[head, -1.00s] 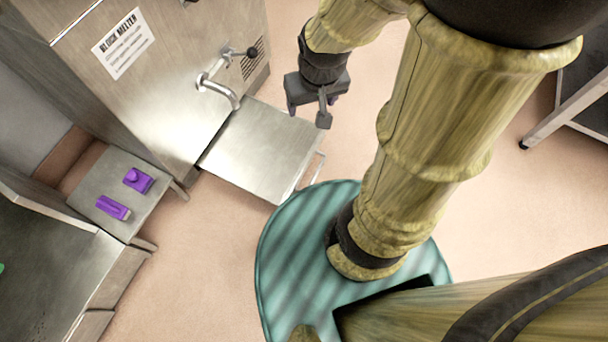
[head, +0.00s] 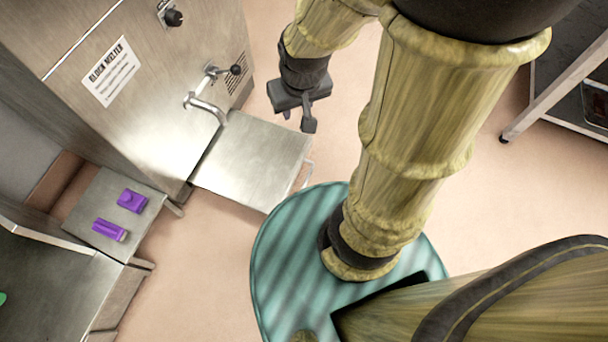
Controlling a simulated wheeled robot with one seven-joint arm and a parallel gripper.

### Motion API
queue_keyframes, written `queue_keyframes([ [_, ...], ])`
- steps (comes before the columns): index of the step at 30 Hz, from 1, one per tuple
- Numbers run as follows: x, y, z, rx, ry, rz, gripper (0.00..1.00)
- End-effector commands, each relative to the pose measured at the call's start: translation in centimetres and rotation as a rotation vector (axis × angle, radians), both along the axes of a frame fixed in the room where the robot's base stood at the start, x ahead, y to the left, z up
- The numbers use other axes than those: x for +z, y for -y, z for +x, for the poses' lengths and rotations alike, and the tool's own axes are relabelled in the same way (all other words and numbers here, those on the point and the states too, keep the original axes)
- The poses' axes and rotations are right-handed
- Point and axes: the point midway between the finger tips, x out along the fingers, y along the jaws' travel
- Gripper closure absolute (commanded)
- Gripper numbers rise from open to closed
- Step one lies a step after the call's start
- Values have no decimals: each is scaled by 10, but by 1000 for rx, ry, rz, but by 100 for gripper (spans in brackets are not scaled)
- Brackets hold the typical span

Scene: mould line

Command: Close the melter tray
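The melter tray (head: 250,162) is a flat metal plate standing out from the lower front of the block melter (head: 150,100), beneath its bent spout. A thin bar handle (head: 308,174) is on the tray's right end. My gripper (head: 299,119) hangs at the upper right of the tray, near its far right corner in the picture. It looks apart from the tray and handle, though its height is hard to judge. It appears to hold nothing. Its fingers are small and partly hidden by its dark body, so their gap is unclear.
A spout with a black-knobbed lever (head: 210,105) juts over the tray. A low metal stand (head: 85,215) with two purple items is at left, beside a counter (head: 45,290). A dark-shelved metal rack (head: 550,90) stands at upper right.

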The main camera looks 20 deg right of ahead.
Motion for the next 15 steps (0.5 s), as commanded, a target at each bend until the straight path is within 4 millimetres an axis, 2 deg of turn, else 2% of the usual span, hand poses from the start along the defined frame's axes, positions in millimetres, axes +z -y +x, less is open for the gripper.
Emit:
queue_keyframes([
  [1, 26, 0, 0, 0, 1, 0, 70],
  [6, 68, 0, 0, 0, 1, 0, 70],
  [10, 86, 0, 0, 0, 1, 0, 70],
  [15, 89, 0, 0, 0, 1, 0, 70],
])
